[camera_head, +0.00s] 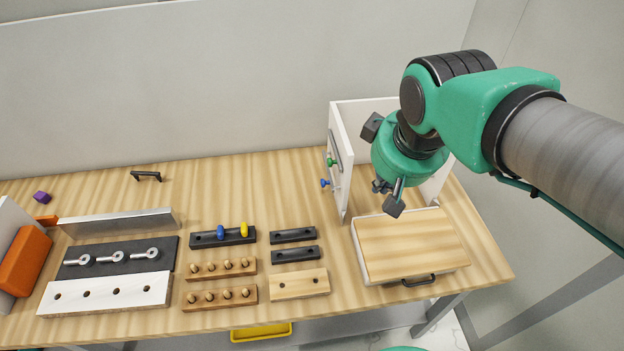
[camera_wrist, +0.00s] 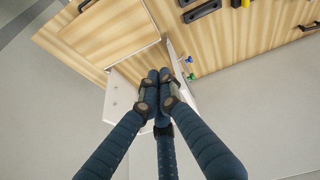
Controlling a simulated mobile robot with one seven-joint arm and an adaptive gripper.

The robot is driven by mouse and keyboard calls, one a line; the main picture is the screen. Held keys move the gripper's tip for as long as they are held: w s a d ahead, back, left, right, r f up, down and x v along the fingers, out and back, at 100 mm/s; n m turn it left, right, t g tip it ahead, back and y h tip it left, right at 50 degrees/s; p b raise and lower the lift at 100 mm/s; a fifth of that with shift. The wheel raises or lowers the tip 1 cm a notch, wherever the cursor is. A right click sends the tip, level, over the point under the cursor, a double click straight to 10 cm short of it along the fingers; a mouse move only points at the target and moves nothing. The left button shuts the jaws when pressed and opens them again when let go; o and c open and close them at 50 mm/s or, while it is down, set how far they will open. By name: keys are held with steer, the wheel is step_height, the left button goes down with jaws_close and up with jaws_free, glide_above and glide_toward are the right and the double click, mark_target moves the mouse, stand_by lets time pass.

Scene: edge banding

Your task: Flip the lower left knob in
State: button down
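A white open-fronted cabinet (camera_head: 342,165) stands at the back right of the bench. On its left side are a blue knob (camera_head: 325,183) and, higher up, a green knob (camera_head: 331,161). In the wrist view the blue knob (camera_wrist: 189,59) and green knob (camera_wrist: 192,76) show right of my fingers. My gripper (camera_head: 389,196) hangs in front of the cabinet, to the right of both knobs and apart from them. In the wrist view its fingertips (camera_wrist: 159,73) come together with nothing seen between them.
A wooden-topped box (camera_head: 410,245) with a black handle stands in front of the cabinet. Drilled blocks, peg holders (camera_head: 222,268) and black bars (camera_head: 293,235) lie left of it. The bench behind the peg holders, left of the knobs, is mostly clear.

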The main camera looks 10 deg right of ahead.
steer(key=w+a+f+n+g+h+p, duration=0.1)
steer(key=w+a+f+n+p, duration=0.2)
steer(key=w, duration=0.4)
steer(key=w+a+f+n+g+h+p, duration=0.1)
steer(key=w+a+f+n, duration=0.25)
steer(key=w, duration=0.35)
steer(key=w+a+f+n+g+p, duration=0.1)
steer(key=w+a+f+n+g, duration=0.15)
steer(key=w+a+n, duration=0.35)
steer(key=w+a+f+n+h+p, duration=0.1)
steer(key=w+a+f, duration=0.3)
steer(key=f, duration=0.5)
steer(key=shift+w+a+n+h+p, duration=0.4)
steer(key=shift+w+n+p, duration=0.2)
steer(key=shift+w+n, duration=0.4)
steer(key=shift+w+d, duration=0.1)
steer(key=d+f, duration=0.7)
steer(key=f, duration=0.2)
steer(key=shift+w+d+f, duration=0.15)
steer(key=shift+d+f, duration=0.05)
steer(key=shift+d, duration=0.05)
